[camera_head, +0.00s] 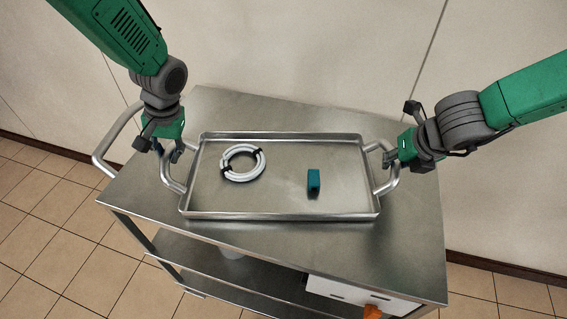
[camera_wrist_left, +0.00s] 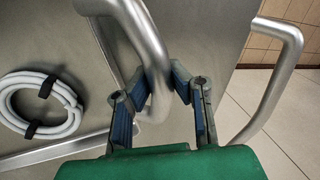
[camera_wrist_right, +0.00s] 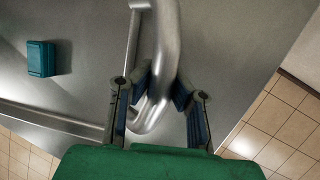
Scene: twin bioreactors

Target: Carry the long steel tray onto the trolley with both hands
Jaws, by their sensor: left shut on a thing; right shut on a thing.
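The long steel tray (camera_head: 285,205) is over the trolley's top shelf (camera_head: 410,245), level in the head view; I cannot tell whether it touches the shelf. It carries a coiled white hose (camera_head: 243,176) with black straps and a small teal block (camera_head: 313,183). My left gripper (camera_head: 172,150) is shut on the tray's left handle, and the left wrist view shows its fingers around the bar (camera_wrist_left: 158,85). My right gripper (camera_head: 391,158) is shut on the right handle, with the bar (camera_wrist_right: 160,90) between its fingers in the right wrist view.
The trolley's push handle (camera_head: 106,150) sticks out at the left. Lower shelves (camera_head: 215,277) show beneath, with a white box (camera_head: 360,294) and an orange item (camera_head: 372,311). A pale wall (camera_head: 300,50) stands close behind. Tiled floor (camera_head: 40,220) is free at the left.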

